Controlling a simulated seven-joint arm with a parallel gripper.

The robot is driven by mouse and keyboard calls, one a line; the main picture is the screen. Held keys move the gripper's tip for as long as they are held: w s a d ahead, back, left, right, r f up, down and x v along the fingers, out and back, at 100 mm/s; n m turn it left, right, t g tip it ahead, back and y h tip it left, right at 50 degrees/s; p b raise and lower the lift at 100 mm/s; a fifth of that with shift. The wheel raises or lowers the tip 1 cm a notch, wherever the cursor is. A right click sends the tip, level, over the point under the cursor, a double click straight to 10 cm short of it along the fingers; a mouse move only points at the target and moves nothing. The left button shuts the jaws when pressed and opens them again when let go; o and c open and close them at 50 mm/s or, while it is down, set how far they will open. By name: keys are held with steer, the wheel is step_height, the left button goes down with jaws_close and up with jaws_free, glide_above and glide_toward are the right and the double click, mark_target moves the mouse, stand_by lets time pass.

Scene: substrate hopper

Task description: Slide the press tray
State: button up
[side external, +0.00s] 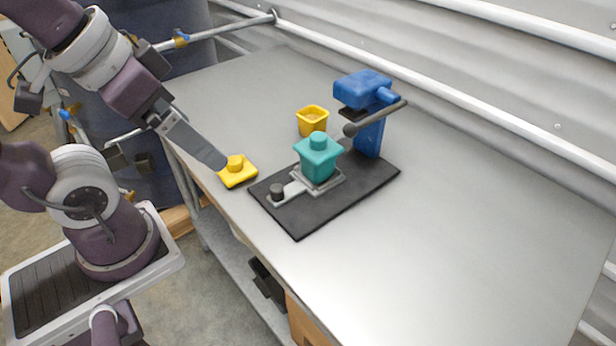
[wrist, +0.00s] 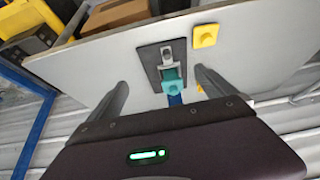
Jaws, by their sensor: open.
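The press tray (side external: 292,191) is a light grey slide with a dark upright knob (side external: 277,191) at its front end. It lies on a black base plate (side external: 318,215). A teal pot with a teal lid (side external: 319,160) stands on the tray's square end, in front of the blue press (side external: 368,130), which has a grey lever. In the wrist view the tray (wrist: 166,58) and the teal pot (wrist: 172,80) lie between my fingers. My gripper (side external: 222,164) is open and empty, left of the tray and seemingly above the table; the wrist view shows its spread fingers (wrist: 160,83).
A yellow lid-like piece (side external: 238,171) lies near the table's front edge, close to my fingertips in the side view. A yellow cup (side external: 312,121) stands behind the teal pot. The grey table (side external: 470,230) is clear to the right. A corrugated wall runs along the back.

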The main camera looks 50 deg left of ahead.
steer(key=shift+w, duration=0.1)
steer(key=c, duration=0.3)
steer(key=w, duration=0.1)
steer(key=w+f+n+g, duration=0.1)
steer(key=w, duration=0.1)
steer(key=w+f+n+g, duration=0.1)
steer(key=w, duration=0.1)
steer(key=shift+a, duration=0.2)
steer(key=c, duration=0.7)
steer(key=n+g, duration=0.4)
steer(key=n, duration=0.1)
glide_above(277, 187)
step_height(277, 187, down, 11)
steer(key=shift+f, duration=0.15)
steer(key=shift+c, duration=0.2)
step_height(277, 187, down, 7)
steer(key=shift+r, duration=0.1)
jaws_close()
